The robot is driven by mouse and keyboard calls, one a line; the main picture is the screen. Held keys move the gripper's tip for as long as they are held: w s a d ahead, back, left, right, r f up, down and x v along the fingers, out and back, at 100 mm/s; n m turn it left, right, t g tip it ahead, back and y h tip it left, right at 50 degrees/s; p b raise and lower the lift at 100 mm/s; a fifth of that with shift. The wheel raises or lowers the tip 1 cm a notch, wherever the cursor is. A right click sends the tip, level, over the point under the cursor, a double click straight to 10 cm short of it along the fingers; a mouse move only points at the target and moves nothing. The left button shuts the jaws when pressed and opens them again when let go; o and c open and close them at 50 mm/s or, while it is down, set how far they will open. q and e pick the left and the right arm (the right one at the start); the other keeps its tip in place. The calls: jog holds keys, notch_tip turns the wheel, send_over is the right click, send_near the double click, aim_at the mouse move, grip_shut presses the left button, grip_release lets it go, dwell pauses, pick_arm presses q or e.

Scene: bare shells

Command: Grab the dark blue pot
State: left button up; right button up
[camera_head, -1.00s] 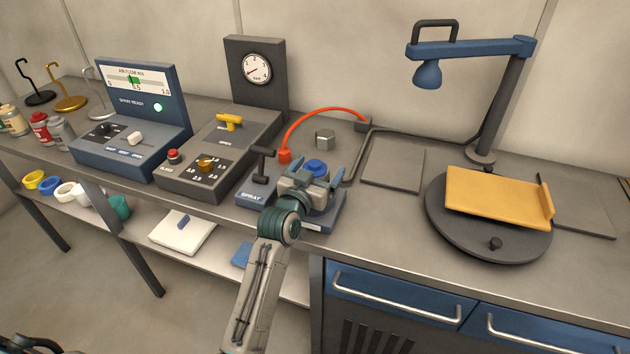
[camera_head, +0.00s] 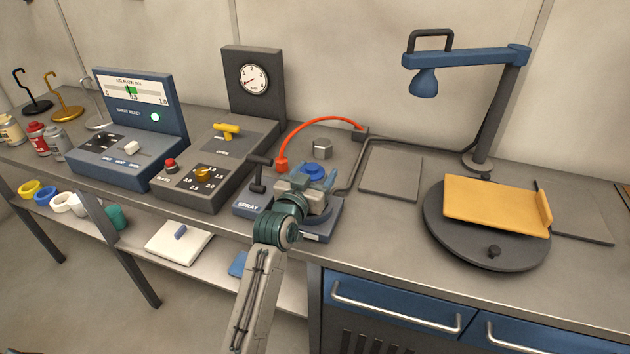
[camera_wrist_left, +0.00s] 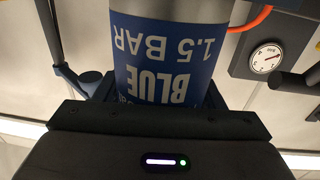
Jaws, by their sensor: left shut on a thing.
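The pot with the blue top (camera_head: 315,169) stands at the SPRAY station (camera_head: 251,207) on the bench. In the left wrist view its blue label (camera_wrist_left: 165,50), upside down, reads BLUE 1.5 BAR, below a pale metal body. My left gripper (camera_head: 313,181) is shut on the pot, with its fingers on either side. The gripper hides the pot's lower part in the head view, so I cannot tell whether it touches the base. My right gripper is not in view.
A dark lever (camera_head: 258,174) and a red hose (camera_head: 317,119) are close to the left gripper. A turntable (camera_head: 455,253) with a yellow tray (camera_head: 495,209) stands to the right. A flat grey plate (camera_head: 391,174) lies between them. Control boxes stand to the left.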

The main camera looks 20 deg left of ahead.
pick_arm(q)
jog(key=shift+s+a+r+b, duration=0.1)
jog(key=shift+s+r+b, duration=0.05)
jog(key=shift+r, duration=0.35)
jog(key=shift+s+a+r+b, duration=0.1)
jog(key=shift+r+b, duration=0.05)
jog(key=shift+r, duration=0.35)
jog(key=s+a+r+b, duration=0.1)
jog(key=s+a+b, duration=0.1)
jog(key=s+a, duration=0.7)
jog(key=shift+s+a+r+b, duration=0.3)
jog(key=shift+s+a, duration=0.1)
jog(key=shift+s, duration=0.95)
